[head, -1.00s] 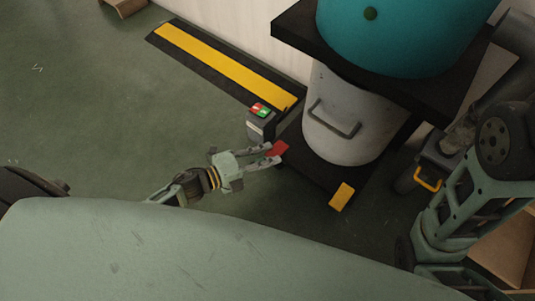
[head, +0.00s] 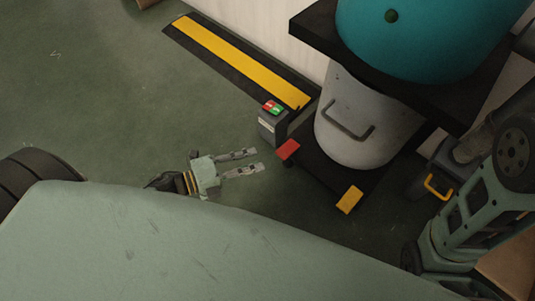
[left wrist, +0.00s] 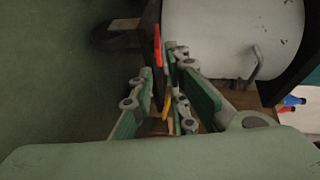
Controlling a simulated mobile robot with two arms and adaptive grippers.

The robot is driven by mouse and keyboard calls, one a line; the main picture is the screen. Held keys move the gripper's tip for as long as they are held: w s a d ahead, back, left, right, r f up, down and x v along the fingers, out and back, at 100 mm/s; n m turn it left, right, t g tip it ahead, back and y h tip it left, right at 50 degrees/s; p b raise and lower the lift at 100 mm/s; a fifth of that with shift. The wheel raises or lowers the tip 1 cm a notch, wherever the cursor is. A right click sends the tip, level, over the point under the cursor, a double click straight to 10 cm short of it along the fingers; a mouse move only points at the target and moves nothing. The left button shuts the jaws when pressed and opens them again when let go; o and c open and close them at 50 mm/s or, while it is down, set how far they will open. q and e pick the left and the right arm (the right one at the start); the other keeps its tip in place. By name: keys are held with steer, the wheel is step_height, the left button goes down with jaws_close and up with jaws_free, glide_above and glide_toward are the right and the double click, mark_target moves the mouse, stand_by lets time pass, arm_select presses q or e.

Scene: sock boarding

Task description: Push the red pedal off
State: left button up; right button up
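The red pedal (head: 288,150) sticks out from the left side of the dark base (head: 322,176) under the grey bin. The yellow pedal (head: 349,199) is at the base's front. My left gripper (head: 252,161) is low, left of the red pedal, with a gap between its tips and the pedal. Its two fingers are apart and nothing is between them. In the left wrist view the red pedal (left wrist: 157,45) shows just beyond the open fingers (left wrist: 158,80).
A grey post with red and green buttons (head: 272,108) stands behind the red pedal. A black and yellow floor strip (head: 235,62) runs along the wall. The grey bin (head: 355,120) stands under a black shelf with a teal drum (head: 410,35). The floor at left is clear.

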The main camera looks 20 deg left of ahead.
arm_select(q)
steer(key=shift+v, duration=1.45)
